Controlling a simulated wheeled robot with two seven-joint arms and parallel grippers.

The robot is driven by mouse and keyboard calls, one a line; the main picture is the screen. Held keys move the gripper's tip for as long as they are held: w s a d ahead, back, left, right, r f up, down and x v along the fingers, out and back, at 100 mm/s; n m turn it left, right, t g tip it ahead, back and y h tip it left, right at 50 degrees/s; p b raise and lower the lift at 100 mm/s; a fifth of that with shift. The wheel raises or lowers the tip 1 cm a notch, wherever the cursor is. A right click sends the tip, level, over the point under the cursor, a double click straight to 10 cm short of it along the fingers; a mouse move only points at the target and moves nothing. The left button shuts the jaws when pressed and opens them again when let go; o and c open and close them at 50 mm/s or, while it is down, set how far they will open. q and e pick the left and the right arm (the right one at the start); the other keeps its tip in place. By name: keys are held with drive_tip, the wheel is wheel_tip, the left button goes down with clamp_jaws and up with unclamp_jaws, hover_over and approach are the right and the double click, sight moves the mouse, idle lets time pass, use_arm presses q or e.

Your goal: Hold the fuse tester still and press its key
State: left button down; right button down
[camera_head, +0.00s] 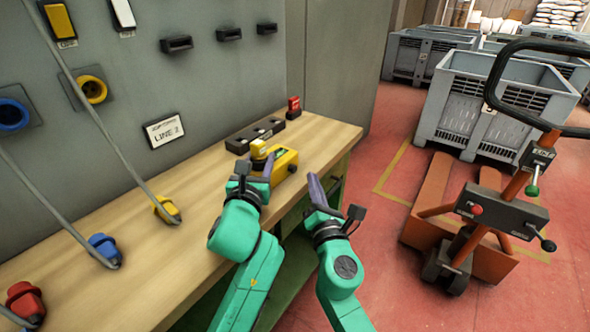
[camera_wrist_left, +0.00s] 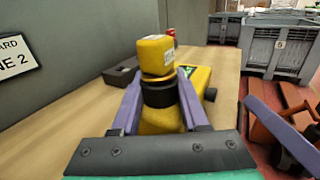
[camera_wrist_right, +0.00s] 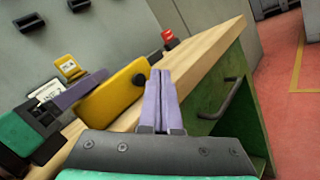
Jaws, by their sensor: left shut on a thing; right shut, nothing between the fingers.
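The yellow fuse tester (camera_head: 286,163) lies on the wooden bench near its front edge. A yellow block (camera_wrist_left: 156,54) with a pale label stands on top of it above a black collar (camera_wrist_left: 158,92). My left gripper (camera_head: 262,165) is shut on the tester, its purple fingers on either side of the collar. A round black knob, apparently the key (camera_wrist_right: 138,79), sticks out of the tester's end facing my right gripper. My right gripper (camera_head: 313,180) is shut and empty, in front of the bench edge and apart from the tester. Its fingertips (camera_wrist_right: 159,75) show right of the knob.
A dark block (camera_head: 255,135) and a red item (camera_head: 293,107) sit behind the tester. Yellow, blue and red plugs (camera_head: 103,249) on cables lie along the bench's left. A grey panel stands behind. A pallet truck (camera_head: 480,215) and grey crates (camera_head: 485,105) stand right on the red floor.

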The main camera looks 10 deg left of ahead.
sight(302, 185)
drive_tip(key=shift+w+a, duration=0.45)
drive_tip(key=shift+a, duration=0.4)
drive_tip(key=shift+w+a, duration=0.1)
idle(1.3)
drive_tip(key=shift+w+a, duration=0.15)
drive_tip(key=shift+a, duration=0.15)
drive_tip(key=shift+w+a, duration=0.2)
drive_tip(key=shift+a, duration=0.2)
idle(0.5)
drive_tip(key=shift+d, duration=0.15)
drive_tip(key=shift+s+d, duration=0.4)
drive_tip(key=shift+d, duration=0.25)
drive_tip(key=s+d, duration=0.1)
drive_tip(key=d, duration=0.1)
drive_tip(key=s+d, duration=0.1)
drive_tip(key=d, duration=0.1)
drive_tip(key=shift+s+d, duration=0.2)
